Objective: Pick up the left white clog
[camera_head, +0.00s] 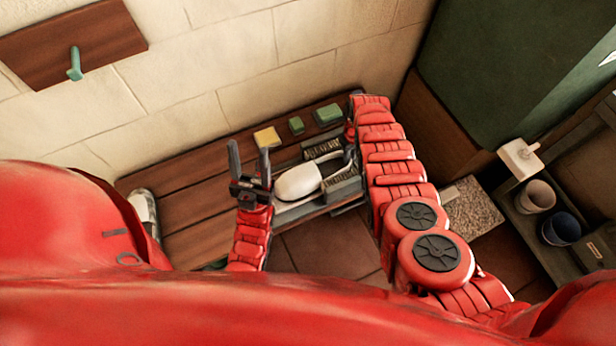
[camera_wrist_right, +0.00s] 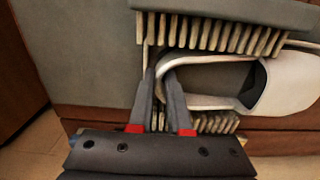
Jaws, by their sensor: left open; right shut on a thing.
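A white clog (camera_head: 297,182) sits among brushes in a grey brush unit (camera_head: 292,214) on the wooden bench. In the right wrist view, the clog (camera_wrist_right: 290,85) has its dark opening and thin heel strap showing. My right gripper (camera_wrist_right: 160,74) is shut on the strap end of the clog; in the head view its fingers are largely hidden by my arm. My left gripper (camera_head: 249,158) is open and empty, fingers pointing up, just left of the clog. Another partly hidden whitish shoe (camera_head: 143,206) stands at the bench's left end.
Bristled brushes (camera_wrist_right: 220,32) flank the clog closely. A yellow block (camera_head: 267,137) and green blocks (camera_head: 328,114) lie along the bench's back. A wall hook (camera_head: 74,64) is upper left. Cups (camera_head: 535,196) and a white dispenser (camera_head: 520,157) stand right. The bench (camera_head: 190,200) is bare on the left.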

